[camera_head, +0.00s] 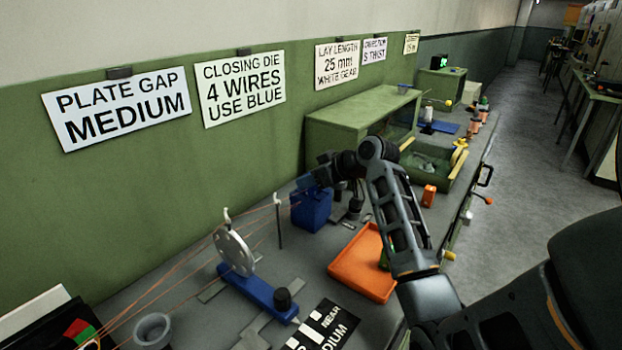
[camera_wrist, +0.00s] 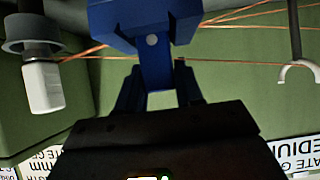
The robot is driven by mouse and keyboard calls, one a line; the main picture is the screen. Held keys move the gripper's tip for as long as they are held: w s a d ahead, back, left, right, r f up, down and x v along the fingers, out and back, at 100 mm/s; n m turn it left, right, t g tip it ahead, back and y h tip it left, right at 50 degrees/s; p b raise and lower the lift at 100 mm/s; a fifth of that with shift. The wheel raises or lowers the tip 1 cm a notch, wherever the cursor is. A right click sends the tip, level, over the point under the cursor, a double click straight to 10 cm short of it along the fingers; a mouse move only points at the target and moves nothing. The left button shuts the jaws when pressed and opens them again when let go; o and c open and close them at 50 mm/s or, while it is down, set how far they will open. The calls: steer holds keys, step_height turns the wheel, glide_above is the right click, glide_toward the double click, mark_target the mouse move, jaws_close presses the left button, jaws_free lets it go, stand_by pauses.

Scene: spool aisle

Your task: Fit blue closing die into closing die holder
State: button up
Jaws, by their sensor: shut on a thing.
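My gripper (camera_head: 316,178) is at the end of my outstretched arm, just above a blue block (camera_head: 311,210) on the bench. In the wrist view my gripper (camera_wrist: 157,88) is shut on a narrow blue piece (camera_wrist: 156,76), which looks like the blue closing die. Copper wires (camera_wrist: 240,62) run close to and behind the blue parts.
A grey disc (camera_head: 234,251) on a blue base (camera_head: 258,297) stands left, with wires through it. A thin post (camera_head: 279,222) is beside the blue block. An orange tray (camera_head: 363,262) lies right of it. A green cabinet (camera_head: 350,122) stands behind. A wall sign (camera_head: 240,88) says to use blue.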

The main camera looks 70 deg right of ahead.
steer(key=shift+f, duration=0.35)
steer(key=o, duration=1.1)
steer(key=shift+o, duration=0.2)
steer(key=b+v, duration=0.1)
steer(key=v, duration=1.1)
steer(key=shift+d, duration=0.1)
